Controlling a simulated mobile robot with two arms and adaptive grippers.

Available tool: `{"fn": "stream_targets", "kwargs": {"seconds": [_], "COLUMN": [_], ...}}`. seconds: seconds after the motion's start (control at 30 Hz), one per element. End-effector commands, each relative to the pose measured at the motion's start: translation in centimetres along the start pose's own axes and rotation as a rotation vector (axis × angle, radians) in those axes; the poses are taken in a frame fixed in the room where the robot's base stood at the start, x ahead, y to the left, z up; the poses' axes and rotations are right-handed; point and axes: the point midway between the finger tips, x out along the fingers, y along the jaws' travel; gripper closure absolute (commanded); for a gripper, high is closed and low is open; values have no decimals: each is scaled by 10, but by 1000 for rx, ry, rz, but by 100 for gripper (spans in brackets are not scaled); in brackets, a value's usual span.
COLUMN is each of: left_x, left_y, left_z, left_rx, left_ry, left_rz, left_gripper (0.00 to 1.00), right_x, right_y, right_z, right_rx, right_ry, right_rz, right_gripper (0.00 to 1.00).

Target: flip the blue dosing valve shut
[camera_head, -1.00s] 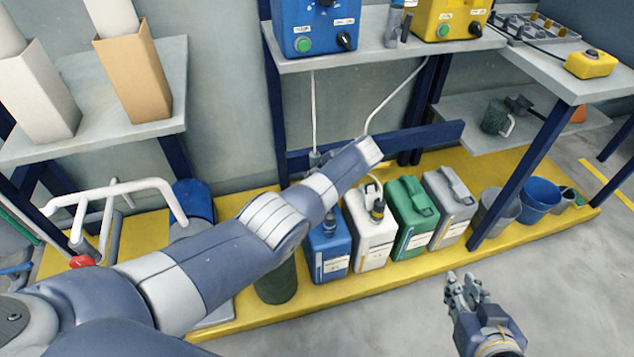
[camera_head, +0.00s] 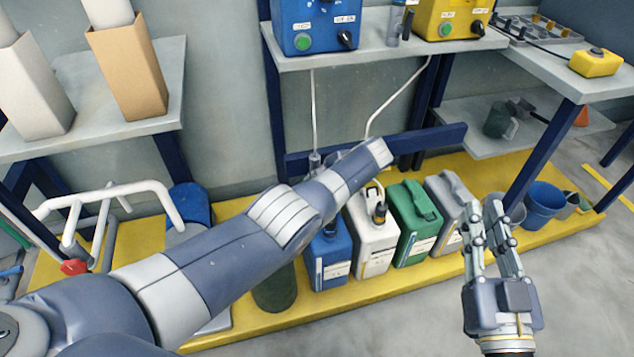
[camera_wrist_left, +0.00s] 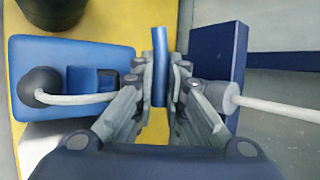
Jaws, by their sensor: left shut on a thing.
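The blue dosing valve's handle (camera_wrist_left: 160,66) shows in the left wrist view as a narrow blue bar, running away between my fingers. My left gripper (camera_wrist_left: 160,75) is shut on it. White pipe shows on both sides of the fingers. In the head view my left forearm hides the left gripper and the valve. My right gripper (camera_head: 487,208) is open and empty, fingers upward with a gap between them, in front of the grey canister.
A blue canister (camera_head: 333,262), white canister (camera_head: 374,245), green canister (camera_head: 415,222) and grey canister (camera_head: 450,205) stand on the yellow platform (camera_head: 365,295). A dark blue beam (camera_wrist_left: 222,70) is close right of the left fingers. The grey floor at front right is clear.

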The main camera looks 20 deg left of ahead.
Motion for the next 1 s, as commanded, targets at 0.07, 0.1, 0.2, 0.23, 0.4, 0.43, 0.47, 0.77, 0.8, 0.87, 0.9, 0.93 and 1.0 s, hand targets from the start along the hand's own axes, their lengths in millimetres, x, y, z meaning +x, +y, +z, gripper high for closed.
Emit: {"fn": "stream_targets", "kwargs": {"seconds": [0.07, 0.1, 0.2, 0.23, 0.4, 0.43, 0.47, 0.77, 0.8, 0.87, 0.9, 0.93, 1.0], "left_x": [0, 0, 0, 0, 0, 0, 0, -1, -1, -2, -2, -2, -3], "left_y": [0, 0, 0, -1, 0, 0, -1, -1, -1, -2, -2, -2, -3], "left_z": [0, 0, 0, 0, 0, 0, 0, 0, 1, 2, 2, 3, 3], "left_rx": [2, 2, 2, 2, 2, 2, 2, -1, -4, -10, -15, -19, -32], "left_ry": [0, 0, 0, 0, 0, 0, 0, 3, 6, 15, 22, 29, 51], "left_rz": [-2, -2, -2, -2, -2, -2, -2, 0, 1, 3, 6, 9, 14], "left_gripper": [100, 100, 100, 100, 79, 79, 79, 79, 79, 79, 79, 79, 79], "right_x": [0, 0, 0, 0, 0, 0, 0, 1, 1, 2, 3, 3, 5], "right_y": [0, 0, 0, 0, 0, 0, 0, 0, 0, 0, 0, 0, 0], "right_z": [0, 0, 0, 0, 0, 0, 0, -2, -4, -8, -12, -15, -24], "right_rx": [0, 0, 0, 0, 0, 0, 0, 0, 0, 0, 0, 0, 0], "right_ry": [2, 2, 2, 2, 1, 1, 1, 0, 0, 0, 0, 0, 0], "right_rz": [0, 0, 0, 0, 0, 0, 0, -1, -1, -1, -1, -1, 0], "right_gripper": [82, 82, 82, 82, 82, 82, 82, 82, 82, 82, 82, 82, 82]}}
